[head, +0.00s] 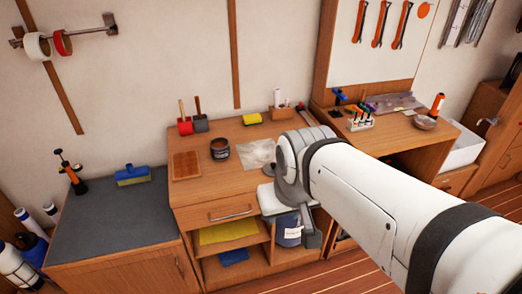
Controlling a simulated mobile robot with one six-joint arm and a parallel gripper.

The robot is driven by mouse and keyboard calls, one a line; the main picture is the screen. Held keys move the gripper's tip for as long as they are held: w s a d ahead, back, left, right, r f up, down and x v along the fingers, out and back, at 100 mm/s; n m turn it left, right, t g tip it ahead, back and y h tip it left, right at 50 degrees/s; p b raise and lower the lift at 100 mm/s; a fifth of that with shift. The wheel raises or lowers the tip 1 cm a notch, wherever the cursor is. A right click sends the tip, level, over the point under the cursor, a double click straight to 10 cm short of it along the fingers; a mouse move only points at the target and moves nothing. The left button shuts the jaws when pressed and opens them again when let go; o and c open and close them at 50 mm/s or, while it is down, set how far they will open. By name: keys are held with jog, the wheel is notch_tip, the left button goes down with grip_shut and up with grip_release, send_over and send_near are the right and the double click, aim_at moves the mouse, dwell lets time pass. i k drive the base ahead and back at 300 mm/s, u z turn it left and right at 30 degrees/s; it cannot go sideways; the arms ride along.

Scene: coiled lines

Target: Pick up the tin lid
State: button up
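A small dark round tin (219,149) with a pale band stands on the middle wooden bench, its top brownish. I cannot make out a separate tin lid for certain; my arm hides part of the bench. My arm reaches in from the lower right. My gripper (303,222) is at its far end, in front of the bench's right part and to the right of the tin, apart from it. Its fingers are mostly hidden or unclear, so I cannot tell whether it is open or holding anything.
A blue brush (132,175) lies on the grey-topped cabinet (110,215). A shallow round dish (425,122) sits on the right bench.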

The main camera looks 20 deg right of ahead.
aim_at(269, 168)
jog(key=u, duration=0.05)
jog(key=i, duration=1)
jog(key=z, duration=0.05)
